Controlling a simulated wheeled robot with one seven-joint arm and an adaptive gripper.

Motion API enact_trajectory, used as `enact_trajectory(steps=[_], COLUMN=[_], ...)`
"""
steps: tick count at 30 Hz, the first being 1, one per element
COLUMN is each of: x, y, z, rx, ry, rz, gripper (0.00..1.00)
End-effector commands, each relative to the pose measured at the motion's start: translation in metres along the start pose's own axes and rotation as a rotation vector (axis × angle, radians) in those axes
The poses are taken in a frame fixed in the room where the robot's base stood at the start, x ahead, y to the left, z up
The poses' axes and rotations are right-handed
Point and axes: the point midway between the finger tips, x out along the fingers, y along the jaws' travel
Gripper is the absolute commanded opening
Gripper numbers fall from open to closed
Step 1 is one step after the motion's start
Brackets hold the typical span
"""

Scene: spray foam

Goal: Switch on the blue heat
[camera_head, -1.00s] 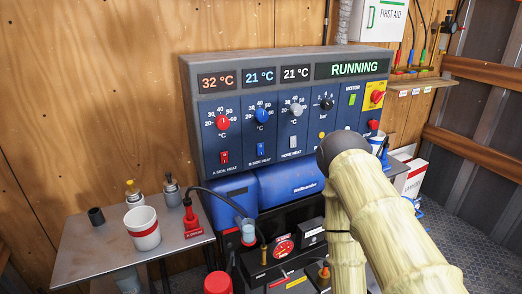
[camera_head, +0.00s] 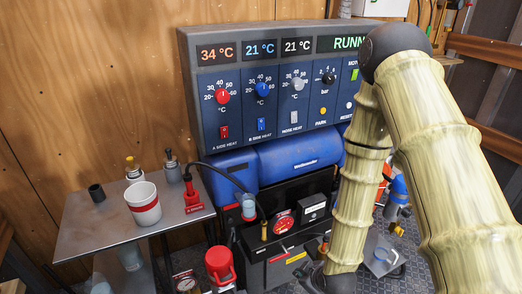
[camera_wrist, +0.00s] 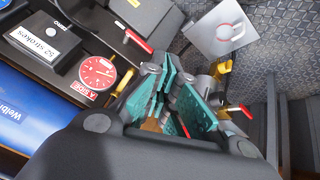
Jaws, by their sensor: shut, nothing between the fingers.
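The blue B SIDE HEAT switch (camera_head: 262,124) sits on the front of the dark blue machine panel (camera_head: 240,140), below the blue knob (camera_head: 263,90). The blue display (camera_head: 260,50) above it reads 21 °C. Whether the switch is on or off is too small to tell. My gripper (camera_wrist: 172,108), with teal finger pads, is shut and empty in the wrist view. It is low, beside the black lower unit, well below and apart from the blue switch. In the head view my arm hides the panel's right side, and the gripper is not clearly visible.
A red gauge (camera_wrist: 97,73) is near my gripper.

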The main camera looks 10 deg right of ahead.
Motion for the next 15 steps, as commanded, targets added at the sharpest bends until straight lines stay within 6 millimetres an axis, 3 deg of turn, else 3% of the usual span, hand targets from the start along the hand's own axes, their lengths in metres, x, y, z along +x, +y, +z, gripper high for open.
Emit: enact_trajectory(steps=[8, 15], x=[-0.022, -0.057], y=[0.056, 0.098], z=[-0.093, -0.170], rx=[-0.294, -0.549], ry=[0.192, 0.329], rz=[0.132, 0.286], gripper=[0.00, 0.00])
